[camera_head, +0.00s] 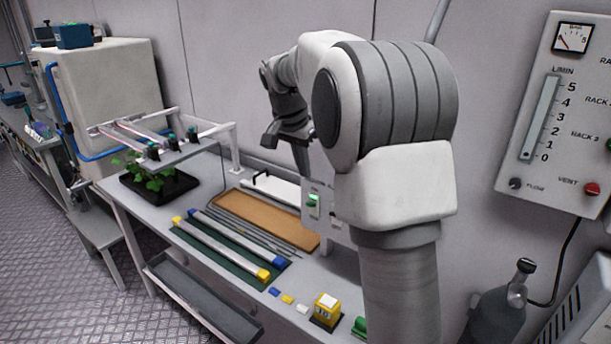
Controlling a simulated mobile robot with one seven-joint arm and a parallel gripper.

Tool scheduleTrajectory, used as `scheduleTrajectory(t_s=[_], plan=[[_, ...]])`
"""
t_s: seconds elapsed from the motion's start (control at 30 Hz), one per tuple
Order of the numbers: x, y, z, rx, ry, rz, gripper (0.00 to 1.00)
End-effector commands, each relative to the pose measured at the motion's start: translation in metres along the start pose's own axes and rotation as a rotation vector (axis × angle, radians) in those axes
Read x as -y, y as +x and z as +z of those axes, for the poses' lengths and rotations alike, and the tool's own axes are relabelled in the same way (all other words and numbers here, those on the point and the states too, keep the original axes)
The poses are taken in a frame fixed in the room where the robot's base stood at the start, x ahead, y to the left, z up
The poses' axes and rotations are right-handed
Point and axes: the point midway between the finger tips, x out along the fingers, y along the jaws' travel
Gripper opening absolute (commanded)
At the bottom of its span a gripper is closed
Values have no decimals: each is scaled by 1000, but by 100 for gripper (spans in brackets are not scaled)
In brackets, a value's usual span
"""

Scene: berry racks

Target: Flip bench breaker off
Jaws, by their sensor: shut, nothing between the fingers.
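A small white breaker box (326,215) stands at the back right of the bench, partly hidden behind my arm. A lit green switch or lamp (313,203) shows on its front; I cannot tell the lever's position for sure. My gripper (302,163) is dark grey, points down and is shut and empty. It appears above and slightly left of the box, seemingly apart from it, though the depth is hard to judge.
The bench (225,262) holds a brown board (265,218), two light bars with yellow and blue ends, a yellow block (326,308), and a plant tray (158,186) under a white rack (185,148). A gauge panel (560,115) hangs on the right wall.

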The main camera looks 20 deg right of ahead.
Motion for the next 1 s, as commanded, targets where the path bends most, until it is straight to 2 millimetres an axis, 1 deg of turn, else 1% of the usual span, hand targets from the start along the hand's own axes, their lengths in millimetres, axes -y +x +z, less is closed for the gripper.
scheduleTrajectory(t_s=[0.03,0.2,0.3,0.43,0.6,1.0], plan=[[-1,9,0,2,0,3,0],[-1,42,0,3,0,3,0],[-1,58,1,3,0,3,0],[-1,74,0,2,0,2,0],[0,84,0,1,0,0,0],[0,85,1,-2,0,-1,0]])
